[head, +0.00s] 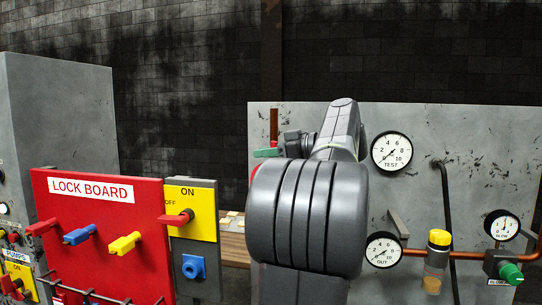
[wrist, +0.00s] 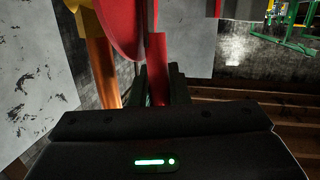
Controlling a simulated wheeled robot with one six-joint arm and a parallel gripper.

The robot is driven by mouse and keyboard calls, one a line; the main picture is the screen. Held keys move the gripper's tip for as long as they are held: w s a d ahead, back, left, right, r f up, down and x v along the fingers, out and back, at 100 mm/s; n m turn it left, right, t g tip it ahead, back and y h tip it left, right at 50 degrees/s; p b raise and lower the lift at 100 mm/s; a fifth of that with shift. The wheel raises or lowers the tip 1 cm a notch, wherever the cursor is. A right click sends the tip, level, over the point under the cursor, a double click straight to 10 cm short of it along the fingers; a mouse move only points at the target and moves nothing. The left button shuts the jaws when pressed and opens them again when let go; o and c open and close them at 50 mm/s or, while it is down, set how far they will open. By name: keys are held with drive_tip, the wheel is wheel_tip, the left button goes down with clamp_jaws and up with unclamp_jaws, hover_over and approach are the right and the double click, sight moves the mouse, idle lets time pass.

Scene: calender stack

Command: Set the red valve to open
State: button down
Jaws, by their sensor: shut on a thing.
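The red valve shows in the wrist view as a round red plate (wrist: 124,22) with a red lever (wrist: 157,60) hanging below it, beside a copper pipe (wrist: 103,72). My gripper (wrist: 158,88) has its dark fingers on both sides of the lever's lower end and is shut on it. My arm hides the rest of the valve and the fingers there, so I cannot read the lever's setting from that view.
A grey panel (head: 350,115) carries a TEST gauge (head: 391,152), an OUT gauge (head: 383,250), a green-handled valve (head: 267,153) and a green knob (head: 511,274). The red lock board (head: 100,225) and a yellow ON/OFF switch (head: 190,208) stand close on the left.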

drive_tip(key=shift+a+f+h, duration=0.1)
drive_tip(key=shift+a+h, duration=0.35)
drive_tip(key=shift+h, duration=0.25)
drive_tip(key=c, duration=1.4)
unclamp_jaws()
drive_tip(key=shift+w, duration=0.1)
drive_tip(key=b+v, duration=0.1)
drive_tip(key=v, duration=1.2)
drive_tip(key=shift+d+r+b, duration=0.3)
drive_tip(key=shift+d+b, duration=0.05)
drive_tip(key=shift+a, duration=0.15)
